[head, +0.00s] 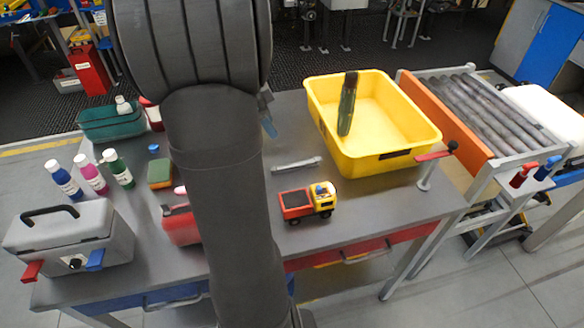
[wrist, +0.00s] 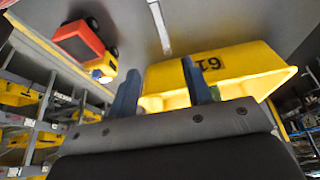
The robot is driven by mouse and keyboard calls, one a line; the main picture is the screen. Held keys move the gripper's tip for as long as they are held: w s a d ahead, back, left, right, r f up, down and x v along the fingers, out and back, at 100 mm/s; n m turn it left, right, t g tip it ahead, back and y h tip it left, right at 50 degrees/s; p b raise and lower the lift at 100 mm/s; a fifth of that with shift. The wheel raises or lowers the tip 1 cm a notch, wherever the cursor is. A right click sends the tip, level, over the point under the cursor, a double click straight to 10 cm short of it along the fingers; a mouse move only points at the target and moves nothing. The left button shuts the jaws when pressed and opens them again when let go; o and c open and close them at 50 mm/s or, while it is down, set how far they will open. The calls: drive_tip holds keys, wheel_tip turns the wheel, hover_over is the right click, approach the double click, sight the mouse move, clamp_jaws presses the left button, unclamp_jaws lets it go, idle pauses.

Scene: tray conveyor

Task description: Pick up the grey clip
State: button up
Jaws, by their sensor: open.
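The grey clip (head: 297,164) is a thin light-grey strip lying flat on the table, between the toy truck and the yellow bin. It also shows in the wrist view (wrist: 160,27) at the top, beyond the fingertips. My gripper (wrist: 160,67) is open, with its two dark blue fingers apart and nothing seen between them. In the head view my arm hides most of the gripper; a bluish finger (head: 268,125) shows beside it, above and left of the clip. The gripper is apart from the clip.
A yellow bin (head: 385,163) with a dark green bottle (head: 347,104) stands right of the clip. A red and yellow toy truck (head: 307,203) is just in front. Left are a grey toolbox (head: 75,245), several bottles and a green basket (head: 108,124). A roller conveyor (head: 480,112) is far right.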

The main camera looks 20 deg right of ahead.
hover_over(291, 165)
drive_tip(key=a, duration=0.2)
wheel_tip(291, 165, down, 11)
drive_tip(key=shift+s+d+f, duration=0.1)
drive_tip(key=shift+s+d, duration=0.05)
drive_tip(key=x, duration=0.2)
drive_tip(key=a+x, duration=0.1)
drive_tip(key=x, duration=0.1)
drive_tip(key=shift+d+f, duration=0.1)
drive_tip(key=shift+f, duration=0.15)
drive_tip(key=shift+d+f, duration=0.25)
drive_tip(key=shift+f, duration=0.2)
clamp_jaws()
